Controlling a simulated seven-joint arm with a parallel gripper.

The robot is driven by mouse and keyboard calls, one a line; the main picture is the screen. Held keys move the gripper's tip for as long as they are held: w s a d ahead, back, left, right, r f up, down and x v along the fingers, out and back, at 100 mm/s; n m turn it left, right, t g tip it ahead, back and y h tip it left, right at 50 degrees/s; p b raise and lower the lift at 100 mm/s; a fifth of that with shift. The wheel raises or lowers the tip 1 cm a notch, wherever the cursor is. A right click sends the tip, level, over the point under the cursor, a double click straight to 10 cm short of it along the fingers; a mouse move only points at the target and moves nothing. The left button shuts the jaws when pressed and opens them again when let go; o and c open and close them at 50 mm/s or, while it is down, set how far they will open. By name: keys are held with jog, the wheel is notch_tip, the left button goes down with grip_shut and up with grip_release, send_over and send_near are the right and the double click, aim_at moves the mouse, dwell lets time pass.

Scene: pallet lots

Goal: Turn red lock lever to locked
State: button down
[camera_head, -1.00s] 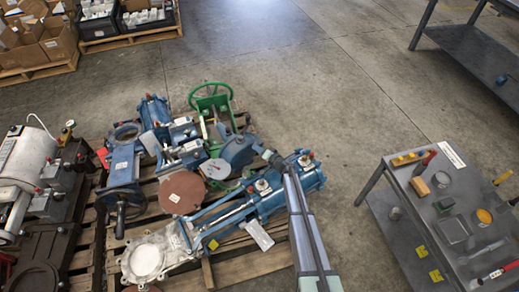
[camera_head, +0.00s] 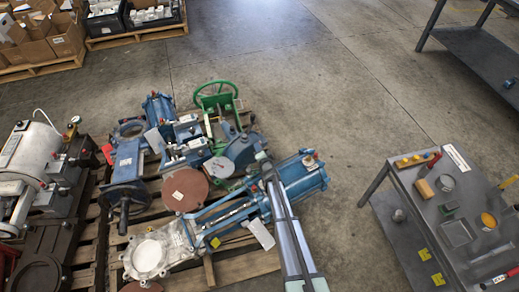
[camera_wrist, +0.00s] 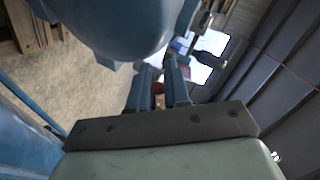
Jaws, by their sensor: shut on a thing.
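In the wrist view, my gripper (camera_wrist: 161,84) has its two blue-grey fingers close together around a small red piece (camera_wrist: 158,88), which I take to be the red lock lever. Only a sliver of it shows between the fingers, so whether it stands at locked or unlocked cannot be told. A large rounded blue body lies just above the fingers. In the head view, my arm reaches up from the bottom to the blue valve equipment (camera_head: 244,150) on the pallet. The fingertips and the gripped piece cannot be made out there.
A blue cylinder (camera_head: 301,180) lies right of my arm, and a green handwheel (camera_head: 216,88) stands behind. A brown disc (camera_head: 185,190) lies to the left. A grey table (camera_head: 412,215) with small items stands at the right.

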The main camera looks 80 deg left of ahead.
jog(key=shift+s+a+r+t, duration=0.15)
jog(key=shift+a+r+t, duration=0.05)
jog(key=shift+a+t, duration=0.1)
dwell(0.4)
jog(key=c, duration=1.4)
grip_release()
jog(key=shift+o, duration=1.2)
jog(key=shift+d+f, duration=0.1)
jog(key=shift+f, duration=0.05)
jog(key=shift+d, duration=0.15)
jog(key=v, duration=1.3)
jog(key=shift+d, duration=0.3)
